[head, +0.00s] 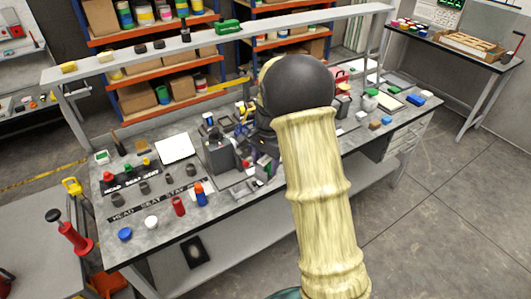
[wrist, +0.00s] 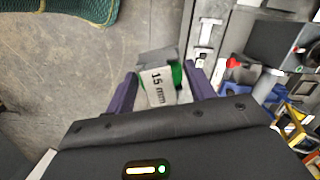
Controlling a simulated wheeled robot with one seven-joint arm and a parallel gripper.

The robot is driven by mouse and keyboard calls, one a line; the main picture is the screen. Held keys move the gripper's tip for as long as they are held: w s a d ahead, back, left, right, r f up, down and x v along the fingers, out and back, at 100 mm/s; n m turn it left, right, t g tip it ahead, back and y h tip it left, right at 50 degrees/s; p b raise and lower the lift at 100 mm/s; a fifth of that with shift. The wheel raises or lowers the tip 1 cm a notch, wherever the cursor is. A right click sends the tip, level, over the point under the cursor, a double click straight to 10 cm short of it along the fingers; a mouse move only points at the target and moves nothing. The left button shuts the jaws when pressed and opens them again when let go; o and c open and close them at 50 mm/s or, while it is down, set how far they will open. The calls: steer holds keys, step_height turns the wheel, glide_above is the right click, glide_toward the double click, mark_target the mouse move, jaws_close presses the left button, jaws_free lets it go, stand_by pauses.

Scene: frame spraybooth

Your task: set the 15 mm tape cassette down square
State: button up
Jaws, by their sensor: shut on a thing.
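The tape cassette (wrist: 157,90) has a white label reading "15 mm", a grey top and a green side. In the wrist view it sits between the two purple fingers of my gripper (wrist: 161,84), which is shut on it. The label faces the camera and looks slightly tilted in the picture. In the head view my arm hides much of the area around my gripper, which is low over the bench near its front edge. Whether the cassette touches any surface below cannot be told.
The grey workbench (head: 225,211) carries many small items. A red cylinder (head: 179,206), a blue cap (head: 125,234) and a white cap (head: 152,222) stand at its front left. A white sheet (head: 174,148) lies behind. A raised shelf (head: 285,29) spans the back. Concrete floor (wrist: 65,65) shows beyond the bench.

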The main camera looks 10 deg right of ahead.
steer(key=s+f+n+b, duration=0.1)
steer(key=s+f+n, duration=0.1)
steer(key=f, duration=0.6)
steer(key=s+f+n, duration=0.2)
steer(key=f+n, duration=0.3)
steer(key=f, duration=0.3)
steer(key=s+f+n+h+b, duration=0.1)
steer(key=s+f+n, duration=0.2)
steer(key=f, duration=0.6)
steer(key=shift+n+g+b, duration=0.3)
steer(key=shift+n+g, duration=0.1)
steer(key=shift+n, duration=0.1)
steer(key=shift+d, duration=0.1)
steer(key=shift+d, duration=0.1)
